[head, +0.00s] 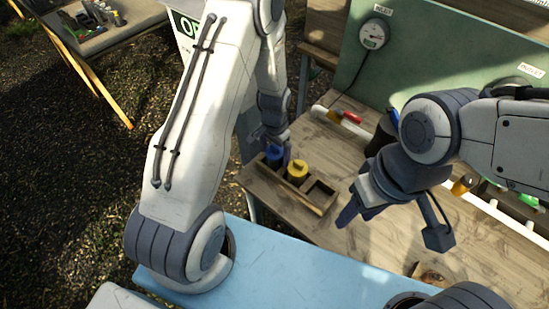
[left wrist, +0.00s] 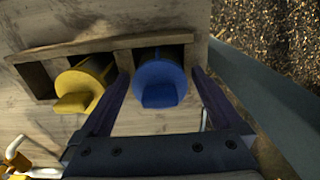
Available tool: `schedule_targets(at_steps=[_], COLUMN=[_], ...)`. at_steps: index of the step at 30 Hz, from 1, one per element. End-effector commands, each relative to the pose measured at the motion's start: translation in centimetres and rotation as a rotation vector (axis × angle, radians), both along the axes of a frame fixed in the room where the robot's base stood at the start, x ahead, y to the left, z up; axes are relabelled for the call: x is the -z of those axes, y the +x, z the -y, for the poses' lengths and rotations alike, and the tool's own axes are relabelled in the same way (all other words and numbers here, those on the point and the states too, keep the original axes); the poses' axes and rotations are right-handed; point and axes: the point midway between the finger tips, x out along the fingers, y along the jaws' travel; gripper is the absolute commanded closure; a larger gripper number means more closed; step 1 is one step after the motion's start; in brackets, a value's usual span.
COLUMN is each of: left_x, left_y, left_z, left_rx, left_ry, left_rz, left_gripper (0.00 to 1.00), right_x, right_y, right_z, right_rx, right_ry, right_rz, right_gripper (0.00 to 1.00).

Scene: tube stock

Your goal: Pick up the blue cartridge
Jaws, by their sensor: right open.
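The blue cartridge (head: 274,156) stands in the left slot of a small wooden rack (head: 303,202). In the left wrist view the blue cartridge (left wrist: 160,84) sits between the two fingers of my left gripper (left wrist: 161,74). The fingers are apart, one on each side, with narrow gaps to it. In the head view my left gripper (head: 272,147) comes down over the cartridge and partly hides it. My right gripper (head: 358,203) is open and empty, right of the rack above the bench.
A yellow cartridge (head: 297,171) stands in the middle slot; the right slot is empty. A green panel with a gauge (head: 373,35) rises behind the wooden bench (head: 335,155). White piping with a red valve handle (head: 352,117) runs along the bench's back.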

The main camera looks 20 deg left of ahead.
Motion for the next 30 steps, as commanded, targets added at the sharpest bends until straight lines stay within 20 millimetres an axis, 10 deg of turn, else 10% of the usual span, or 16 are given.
schedule_targets(at_steps=[1, 6, 17, 30], left_x=[0.0, 0.0, -0.5, -5.9], left_y=[0.0, 0.0, 0.1, 0.2], left_z=[0.0, 0.0, 0.0, 0.0], left_rx=[0.0, 0.0, 0.0, 0.0], left_ry=[0.0, 0.0, 0.0, 0.0], left_rz=[0.0, 0.0, 0.001, 0.005], left_gripper=[0.19, 0.82, 0.83, 0.83], right_x=[0.0, 0.0, 0.2, 1.7], right_y=[0.0, 0.0, 0.0, 0.0], right_z=[0.0, 0.0, 0.0, 0.0], right_rx=[0.0, 0.0, 0.0, 0.002], right_ry=[0.0, 0.0, 0.0, 0.0], right_rz=[0.0, 0.0, 0.0, 0.0], right_gripper=[0.5, 0.5, 0.5, 0.5])
